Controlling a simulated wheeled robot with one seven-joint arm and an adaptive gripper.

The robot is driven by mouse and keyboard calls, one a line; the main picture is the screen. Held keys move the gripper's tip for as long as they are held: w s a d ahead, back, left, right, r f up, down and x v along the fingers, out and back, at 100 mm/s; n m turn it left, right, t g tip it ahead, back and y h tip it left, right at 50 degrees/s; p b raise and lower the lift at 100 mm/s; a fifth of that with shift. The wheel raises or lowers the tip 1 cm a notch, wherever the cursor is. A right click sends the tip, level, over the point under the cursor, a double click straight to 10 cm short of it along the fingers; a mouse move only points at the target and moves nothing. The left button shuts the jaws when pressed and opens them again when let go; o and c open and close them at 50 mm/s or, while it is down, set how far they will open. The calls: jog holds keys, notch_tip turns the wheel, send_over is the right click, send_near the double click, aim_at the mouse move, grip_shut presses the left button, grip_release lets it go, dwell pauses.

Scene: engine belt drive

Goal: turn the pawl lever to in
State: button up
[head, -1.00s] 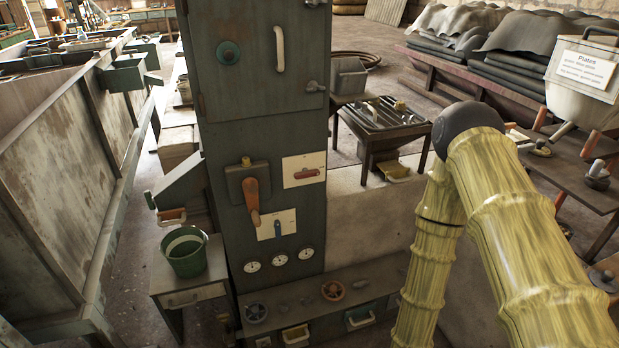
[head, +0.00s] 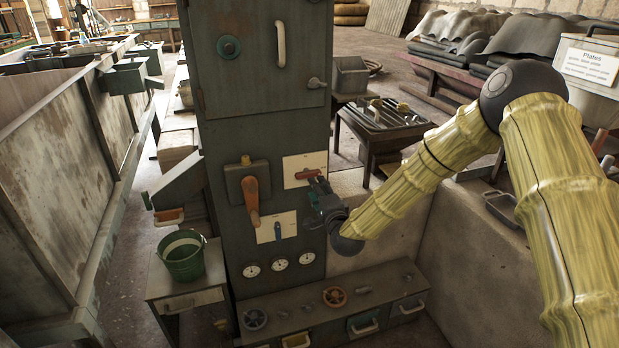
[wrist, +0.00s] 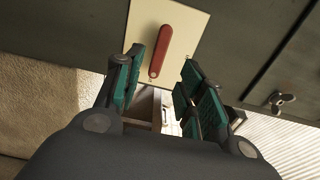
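A red lever (head: 307,174) sits on a cream plate (head: 292,163) on the green cabinet's front and lies roughly level. A blue lever (head: 277,231) on a lower cream plate (head: 264,224) points about upright. The plates' lettering is too small to read, so I cannot tell which is the pawl lever. My gripper (head: 320,192) is at the right side of the red lever. In the wrist view the red lever (wrist: 161,50) lies ahead of the gripper (wrist: 162,85). The green-padded fingers are apart, with nothing held between them; contact with the lever is not clear.
An orange crank handle (head: 251,197) hangs just left of the plates. Three gauges (head: 279,265) sit below. A low shelf with handwheels (head: 334,296) juts out at the cabinet's foot. A green bucket (head: 182,257) stands on a small table at left.

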aim_at(309, 176)
jog(key=p+x, duration=0.1)
jog(key=x, duration=0.7)
jog(key=shift+w+f, duration=0.1)
jog(key=shift+w, duration=0.1)
grip_shut()
